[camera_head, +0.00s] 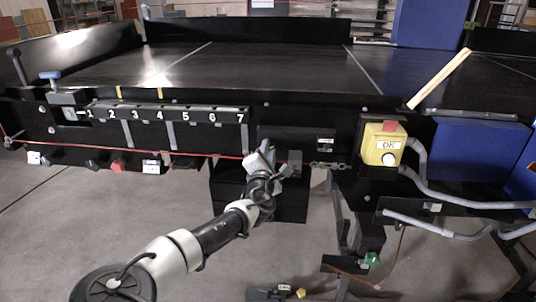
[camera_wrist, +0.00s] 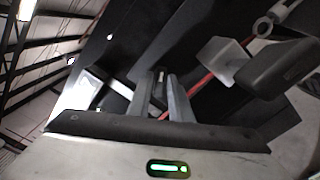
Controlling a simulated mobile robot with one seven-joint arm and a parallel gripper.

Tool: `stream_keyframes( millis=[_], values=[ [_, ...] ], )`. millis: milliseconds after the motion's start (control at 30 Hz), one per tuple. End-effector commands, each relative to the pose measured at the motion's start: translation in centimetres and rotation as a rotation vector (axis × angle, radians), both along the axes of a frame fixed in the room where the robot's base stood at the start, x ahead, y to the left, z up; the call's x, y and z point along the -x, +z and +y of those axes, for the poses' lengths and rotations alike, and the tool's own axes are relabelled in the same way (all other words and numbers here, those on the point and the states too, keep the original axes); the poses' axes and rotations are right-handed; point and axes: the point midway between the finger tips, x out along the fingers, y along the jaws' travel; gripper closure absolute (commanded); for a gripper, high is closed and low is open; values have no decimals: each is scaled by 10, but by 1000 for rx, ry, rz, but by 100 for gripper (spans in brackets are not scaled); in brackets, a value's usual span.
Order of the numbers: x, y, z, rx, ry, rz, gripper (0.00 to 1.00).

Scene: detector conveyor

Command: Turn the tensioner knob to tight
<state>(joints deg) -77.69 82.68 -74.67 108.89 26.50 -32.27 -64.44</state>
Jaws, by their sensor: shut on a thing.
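My gripper (camera_head: 266,148) is at the front side of the conveyor, below its edge and just right of the number 7. In the wrist view my gripper (camera_wrist: 162,98) has its two grey fingers close together, with a small dark piece between them. This dark piece has a pale mark and appears to be the tensioner knob (camera_wrist: 160,76). The fingers are shut on it. In the head view my gripper and wrist hide the knob, and its tight marking cannot be read in either view.
A numbered scale (camera_head: 165,113) runs along the conveyor side to the left. A yellow box (camera_head: 383,143) with a red top and an OK label stands to the right. A red cord (camera_head: 205,154) runs behind my gripper. Grey hoses (camera_head: 450,197) hang at right. Open floor lies at lower left.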

Motion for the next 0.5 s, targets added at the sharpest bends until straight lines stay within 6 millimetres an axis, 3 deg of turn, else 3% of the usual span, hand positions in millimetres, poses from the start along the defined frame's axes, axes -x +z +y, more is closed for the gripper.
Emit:
stream_keyframes(
  millis=[500],
  values=[
    [0,-3,-1,-403,-1,-13,100]
  ],
)
